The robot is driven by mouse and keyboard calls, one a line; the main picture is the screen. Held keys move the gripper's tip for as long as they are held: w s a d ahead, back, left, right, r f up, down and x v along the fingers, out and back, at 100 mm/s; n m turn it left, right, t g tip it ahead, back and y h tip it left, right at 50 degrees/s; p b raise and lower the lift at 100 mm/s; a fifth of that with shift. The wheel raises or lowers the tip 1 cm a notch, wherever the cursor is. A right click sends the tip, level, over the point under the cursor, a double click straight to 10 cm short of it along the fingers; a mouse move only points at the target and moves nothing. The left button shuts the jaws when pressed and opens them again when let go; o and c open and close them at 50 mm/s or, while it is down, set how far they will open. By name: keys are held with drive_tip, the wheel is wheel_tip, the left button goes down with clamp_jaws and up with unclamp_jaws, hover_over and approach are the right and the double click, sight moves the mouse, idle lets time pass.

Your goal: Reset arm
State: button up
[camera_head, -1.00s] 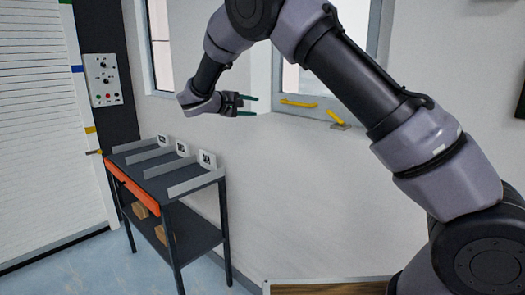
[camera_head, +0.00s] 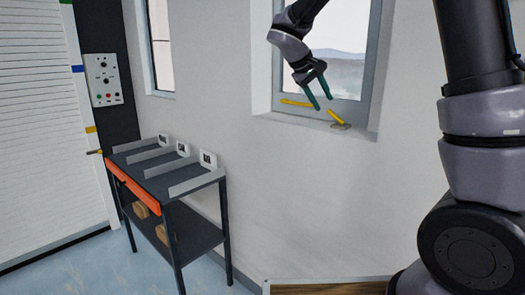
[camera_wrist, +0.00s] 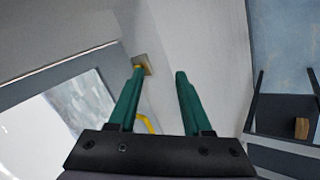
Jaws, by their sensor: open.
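My gripper (camera_head: 322,101) hangs high in front of the window in the head view, its two green fingers pointing down and apart. It is open and nothing is between the fingers. In the wrist view my gripper (camera_wrist: 158,80) also shows both green fingers spread, with the white wall and window sill beyond them. My arm rises at the right of the head view, and its upper part is cut off by the top edge.
A dark conveyor table (camera_head: 150,173) with grey dividers and an orange front stands at the left. Brown boxes (camera_head: 141,210) sit on its lower shelf. The window has yellow handles (camera_head: 336,116). A control box (camera_head: 103,80) hangs on the wall. A wooden surface (camera_head: 330,288) is at the bottom.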

drive_tip(key=s+d+r+m+t+y, duration=0.1)
drive_tip(key=s+d+m+y, duration=0.1)
drive_tip(key=s, duration=0.6)
drive_tip(key=s+d+r+m+t+y, duration=0.1)
drive_tip(key=s+d+m+y, duration=0.1)
drive_tip(key=s, duration=0.7)
drive_tip(key=s+d+r+m+t+y, duration=0.1)
drive_tip(key=s+m+y, duration=0.3)
drive_tip(key=s, duration=0.5)
drive_tip(key=shift+s+d+r+y, duration=0.2)
drive_tip(key=shift+d+r+y, duration=0.1)
drive_tip(key=shift+d+r, duration=0.45)
drive_tip(key=shift+d+f, duration=0.1)
drive_tip(key=shift+f, duration=0.05)
